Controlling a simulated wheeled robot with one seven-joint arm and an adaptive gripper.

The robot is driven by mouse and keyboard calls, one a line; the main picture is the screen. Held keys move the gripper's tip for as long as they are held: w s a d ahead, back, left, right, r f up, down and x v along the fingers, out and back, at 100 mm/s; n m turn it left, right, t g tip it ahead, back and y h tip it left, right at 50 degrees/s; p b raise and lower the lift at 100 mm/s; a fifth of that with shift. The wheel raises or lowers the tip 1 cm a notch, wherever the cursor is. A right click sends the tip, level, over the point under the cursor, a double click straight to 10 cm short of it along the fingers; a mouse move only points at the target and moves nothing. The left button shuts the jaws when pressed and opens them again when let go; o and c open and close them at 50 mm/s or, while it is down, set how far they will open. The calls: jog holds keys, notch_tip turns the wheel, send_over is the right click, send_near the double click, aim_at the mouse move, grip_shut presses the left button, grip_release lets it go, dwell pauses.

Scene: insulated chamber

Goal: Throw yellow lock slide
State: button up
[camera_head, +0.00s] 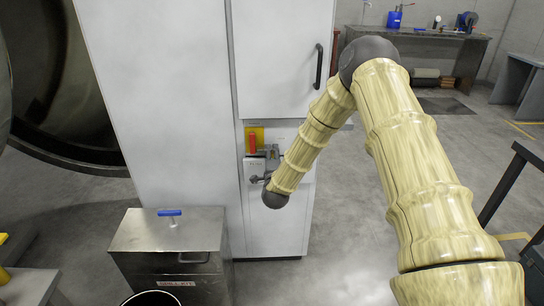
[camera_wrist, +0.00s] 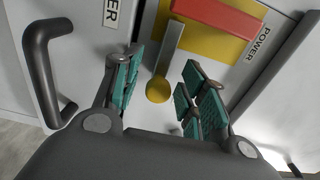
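The yellow lock slide shows in the wrist view as a round yellow knob (camera_wrist: 158,90) at the end of a grey metal bar (camera_wrist: 170,48). The bar lies over the edge of a yellow plate (camera_wrist: 200,38). My gripper (camera_wrist: 160,82) is open, with its teal-padded fingers on either side of the knob. Gaps show between the knob and both fingers, and nothing is held. In the head view my gripper (camera_head: 268,158) is at the white cabinet front, just below the yellow plate (camera_head: 260,132). The knob cannot be made out there.
A red handle (camera_wrist: 222,17) crosses the yellow plate, close above my fingers; "POWER" labels flank the area. A dark bar handle (camera_wrist: 45,70) stands out at left. In the head view, a metal box (camera_head: 150,238) with a blue handle stands at lower left of the white cabinet (camera_head: 160,90).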

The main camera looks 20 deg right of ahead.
jog(key=shift+s+d, duration=0.1)
jog(key=shift+d, duration=0.1)
jog(key=v, duration=1.2)
jog(key=shift+a, duration=0.1)
